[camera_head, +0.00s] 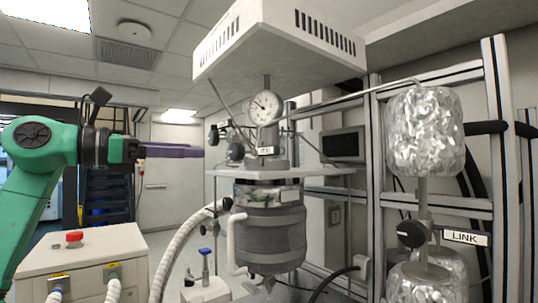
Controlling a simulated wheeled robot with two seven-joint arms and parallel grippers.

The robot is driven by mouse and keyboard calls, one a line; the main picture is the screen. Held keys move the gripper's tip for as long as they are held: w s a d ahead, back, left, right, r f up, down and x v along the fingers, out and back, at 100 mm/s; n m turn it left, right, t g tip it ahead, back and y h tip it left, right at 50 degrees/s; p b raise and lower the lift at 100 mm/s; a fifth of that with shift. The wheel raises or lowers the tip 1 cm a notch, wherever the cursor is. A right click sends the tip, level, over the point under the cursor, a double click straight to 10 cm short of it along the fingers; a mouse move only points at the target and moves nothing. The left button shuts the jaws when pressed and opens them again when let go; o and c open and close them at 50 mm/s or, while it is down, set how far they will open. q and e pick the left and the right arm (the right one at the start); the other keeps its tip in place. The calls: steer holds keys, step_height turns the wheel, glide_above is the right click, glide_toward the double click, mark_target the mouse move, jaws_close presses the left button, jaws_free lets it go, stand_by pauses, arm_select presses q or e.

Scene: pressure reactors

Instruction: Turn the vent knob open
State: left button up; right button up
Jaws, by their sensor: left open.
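The grey reactor vessel (270,232) stands in the middle, with a round pressure gauge (265,107) above it. A round black knob (235,151) is on the left side of the reactor head. A smaller black knob (213,135) is just up and left of it. I cannot read which knob is the vent. My left gripper (202,152) reaches in from the left with its purple fingers pointing right, level with the round black knob and apart from it in the picture. It is open and appears empty. My right gripper is out of view.
A white hood (280,45) hangs above the reactor. A pale box (85,262) with a red button (74,239) and hoses is at lower left. A metal frame (497,150) and foil-wrapped vessel (425,133) stand at right, near another black knob (411,234).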

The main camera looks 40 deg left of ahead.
mark_target(233, 152)
arm_select(q)
steer(key=p+x, duration=0.2)
steer(key=x, duration=0.2)
steer(key=p+x, duration=0.3)
steer(key=x, duration=0.1)
steer(key=p+x, duration=0.3)
steer(key=x, duration=0.1)
steer(key=shift+w+a+r, duration=0.15)
steer(key=shift+a+r, duration=0.15)
steer(key=shift+a, duration=0.05)
steer(key=shift+w+f+p, duration=0.15)
steer(key=shift+w+p, duration=0.05)
steer(key=shift+p, duration=0.1)
steer(key=shift+s+a+f, duration=0.1)
steer(key=shift+a+f, duration=0.05)
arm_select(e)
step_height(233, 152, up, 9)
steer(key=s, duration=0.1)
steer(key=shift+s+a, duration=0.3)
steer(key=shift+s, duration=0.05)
arm_select(q)
jaws_close()
